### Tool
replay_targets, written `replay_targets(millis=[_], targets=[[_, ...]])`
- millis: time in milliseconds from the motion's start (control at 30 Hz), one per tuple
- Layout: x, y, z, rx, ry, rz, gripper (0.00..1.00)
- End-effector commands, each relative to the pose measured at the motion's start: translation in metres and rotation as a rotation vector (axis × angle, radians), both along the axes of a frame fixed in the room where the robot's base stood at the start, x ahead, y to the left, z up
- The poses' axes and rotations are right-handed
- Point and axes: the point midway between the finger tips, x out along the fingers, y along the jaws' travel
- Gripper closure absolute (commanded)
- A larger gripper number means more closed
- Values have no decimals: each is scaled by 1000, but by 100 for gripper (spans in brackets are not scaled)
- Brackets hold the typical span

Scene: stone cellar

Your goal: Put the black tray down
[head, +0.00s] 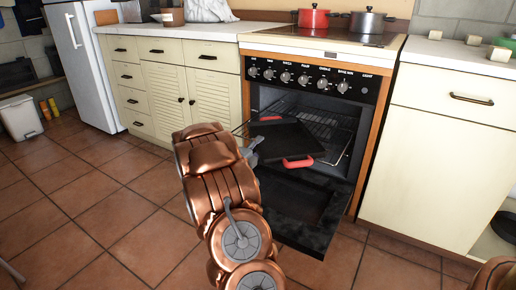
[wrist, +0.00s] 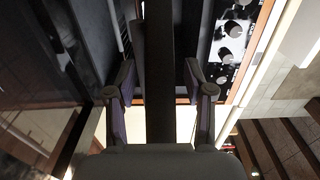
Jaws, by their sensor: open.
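The black tray (head: 288,138) with red handles (head: 298,162) is at the mouth of the open oven, at or just above the wire rack (head: 325,125). I cannot tell whether it rests fully on the rack. My gripper (head: 252,148) is at the tray's left side, partly hidden by my copper arm. In the wrist view my gripper (wrist: 160,82) has its fingers spread. A dark bar between them, apparently the tray seen edge-on (wrist: 160,50), shows gaps to both fingers.
The oven door (head: 305,200) hangs open below the tray. A red pot (head: 313,18) and a grey pot (head: 367,24) stand on the stove top. Cream cabinets flank the oven. The tiled floor at left is clear, with a white bin (head: 20,118) further off.

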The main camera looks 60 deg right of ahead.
Motion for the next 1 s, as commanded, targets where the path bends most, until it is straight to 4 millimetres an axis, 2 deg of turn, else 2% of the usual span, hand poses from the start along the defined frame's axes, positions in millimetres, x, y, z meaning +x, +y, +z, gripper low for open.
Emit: replay_targets(millis=[200,1000], targets=[[0,0,12,0,-1,-1,47],[-4,106,11,1,1,1,47]])
